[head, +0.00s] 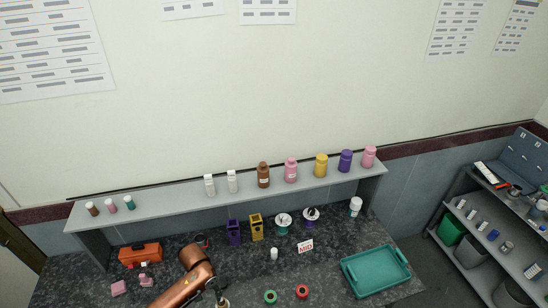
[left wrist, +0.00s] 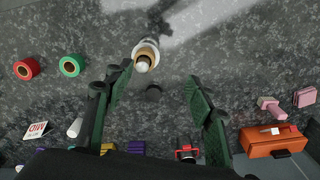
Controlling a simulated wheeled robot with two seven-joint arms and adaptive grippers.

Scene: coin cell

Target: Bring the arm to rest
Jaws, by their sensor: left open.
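My left arm, copper-coloured, reaches in at the bottom of the head view, with its gripper (head: 218,291) low over the dark speckled bench (head: 335,252). In the left wrist view the gripper (left wrist: 158,88) is open, its two green-padded fingers wide apart with nothing held between them. A white holder with a tan ring and pale round top (left wrist: 145,58) stands on the bench just beyond the fingertips, apart from them. My right gripper is not in view.
A grey shelf (head: 150,209) with several bottles runs along the back. An orange toolbox (head: 140,254) and pink blocks (head: 119,288) lie left of the arm. Green (head: 270,296) and red (head: 302,292) rings and a teal tray (head: 376,270) are to the right.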

